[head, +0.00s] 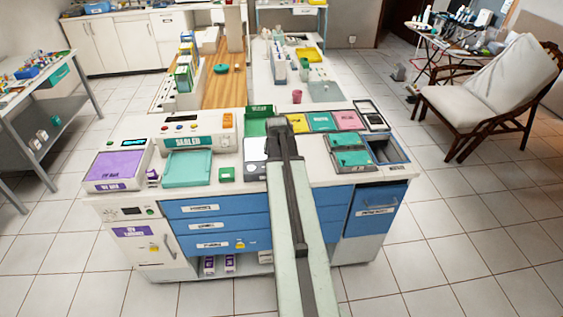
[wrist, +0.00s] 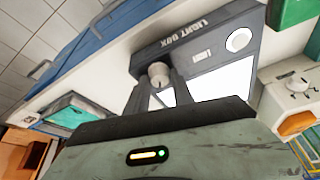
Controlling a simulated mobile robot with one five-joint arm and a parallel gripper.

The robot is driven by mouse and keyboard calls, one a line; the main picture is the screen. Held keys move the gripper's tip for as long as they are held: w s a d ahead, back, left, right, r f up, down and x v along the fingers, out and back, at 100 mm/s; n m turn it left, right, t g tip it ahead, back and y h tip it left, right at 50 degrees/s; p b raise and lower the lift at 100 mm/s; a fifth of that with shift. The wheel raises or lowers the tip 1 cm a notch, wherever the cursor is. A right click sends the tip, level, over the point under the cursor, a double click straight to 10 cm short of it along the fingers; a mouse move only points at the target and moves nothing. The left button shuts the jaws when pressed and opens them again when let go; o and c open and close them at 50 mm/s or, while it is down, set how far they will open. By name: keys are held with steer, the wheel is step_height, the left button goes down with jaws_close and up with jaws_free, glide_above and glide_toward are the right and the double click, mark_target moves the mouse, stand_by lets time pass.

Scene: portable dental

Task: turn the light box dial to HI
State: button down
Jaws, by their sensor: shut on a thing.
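The light box (wrist: 205,60) is a dark grey unit with a lit white panel, lettered LIGHT BOX in the wrist view. Its pale round dial (wrist: 158,73) sits near the panel. My gripper (wrist: 160,88) has its two dark fingers on either side of the dial, shut on it. The dial's setting and the HI mark cannot be read. In the head view, the light box's white panel (head: 255,148) lies on the counter, just left of my gripper (head: 278,125). My arm hides part of the box and the dial there.
A white round spot (wrist: 238,40) lies on the light box. A white unit with another knob (wrist: 298,85) stands close on the right. In the head view, a small green box (head: 227,174) and a teal tray (head: 188,168) lie left; a green-topped case (head: 348,150) lies right.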

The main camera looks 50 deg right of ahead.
steer(key=c, duration=1.1)
jaws_free()
steer(key=shift+r, duration=0.1)
steer(key=shift+a+r+p, duration=0.15)
steer(key=shift+r+p, duration=0.2)
steer(key=shift+p, duration=0.1)
steer(key=p+v, duration=0.6)
steer(key=v, duration=0.1)
